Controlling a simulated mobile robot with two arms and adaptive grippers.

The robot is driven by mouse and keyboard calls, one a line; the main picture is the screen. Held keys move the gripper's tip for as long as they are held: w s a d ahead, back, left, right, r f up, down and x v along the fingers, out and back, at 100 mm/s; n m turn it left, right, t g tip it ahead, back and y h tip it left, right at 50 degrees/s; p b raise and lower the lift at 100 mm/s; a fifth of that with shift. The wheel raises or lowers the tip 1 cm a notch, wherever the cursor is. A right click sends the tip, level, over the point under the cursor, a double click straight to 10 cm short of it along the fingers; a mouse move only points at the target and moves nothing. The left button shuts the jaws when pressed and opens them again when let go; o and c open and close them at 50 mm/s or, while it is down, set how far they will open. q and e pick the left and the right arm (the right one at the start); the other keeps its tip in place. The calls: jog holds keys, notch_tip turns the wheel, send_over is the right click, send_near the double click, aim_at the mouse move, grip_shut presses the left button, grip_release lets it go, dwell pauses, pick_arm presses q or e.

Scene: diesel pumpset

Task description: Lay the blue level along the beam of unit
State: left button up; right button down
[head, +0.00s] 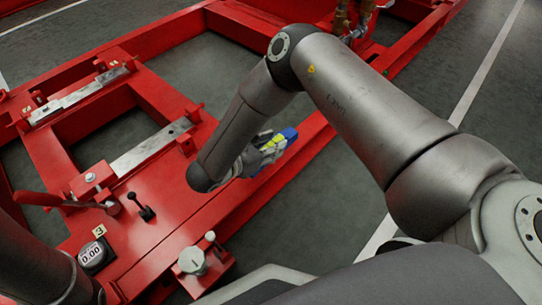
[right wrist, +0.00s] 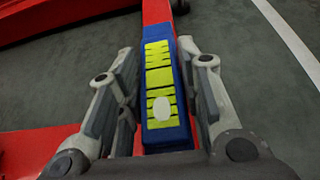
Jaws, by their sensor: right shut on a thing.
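The blue level (right wrist: 153,137) has yellow-green markings and a pale oval spot, and it runs lengthwise between the fingers of my right gripper (right wrist: 164,62). My right gripper (head: 272,147) is shut on it. In the head view only a blue and yellow end of the level (head: 290,134) shows past the gripper. The level is above the red beam (head: 310,150) of the unit, and in the right wrist view it lines up roughly with the beam (right wrist: 156,12). I cannot tell whether it touches the beam. My left gripper is out of view.
Brass fittings (head: 342,18) stand at the back. Grey floor (head: 455,60) lies open at right.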

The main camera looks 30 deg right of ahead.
jog(key=shift+w+d+f+b, duration=0.15)
jog(key=shift+w+f+b, duration=0.1)
jog(key=shift+f+b, duration=0.05)
notch_tip(320, 180, down, 3)
jog(key=b, duration=0.2)
jog(key=shift+w+d+f+b, duration=0.1)
jog(key=shift+w+f+b, duration=0.1)
jog(key=shift+b, duration=0.15)
jog(key=shift+r, duration=0.1)
jog(key=c, duration=1)
grip_release()
jog(key=shift+s, duration=0.1)
